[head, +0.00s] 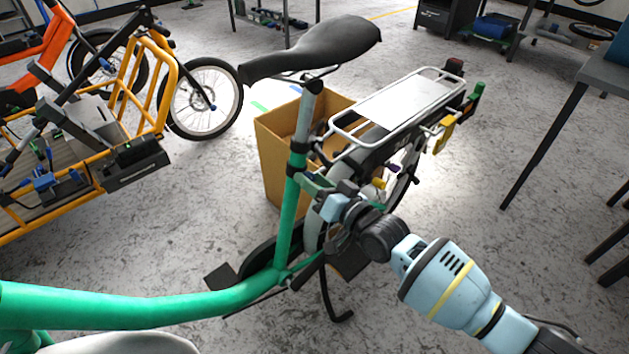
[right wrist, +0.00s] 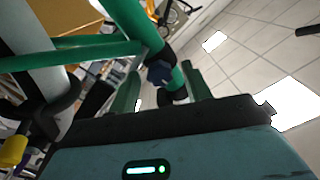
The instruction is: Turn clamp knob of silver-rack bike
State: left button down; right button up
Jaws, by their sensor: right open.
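The silver-rack bike has a green frame (head: 288,215), a black saddle (head: 318,47) and a silver rear rack (head: 398,104). Black collars sit on its seat tube below the saddle. In the right wrist view a small dark blue knob (right wrist: 158,73) shows beside the green tube (right wrist: 140,28). I take it to be the clamp knob; it is hard to make out in the head view. My right gripper (head: 308,184) is at the seat tube, its fingers open. In the wrist view the knob appears between and beyond the green fingers (right wrist: 160,88); contact cannot be told. My left gripper is out of view.
A cardboard box (head: 270,160) stands behind the seat tube. An orange cargo bike (head: 150,85) is at the left. A grey table (head: 605,75) stands at the right edge. Open concrete floor (head: 490,225) lies between the green bike and the table.

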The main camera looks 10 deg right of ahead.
jog(key=p+v, duration=0.2)
jog(key=v, duration=0.5)
jog(key=shift+s+d, duration=0.25)
jog(key=shift+s, duration=0.05)
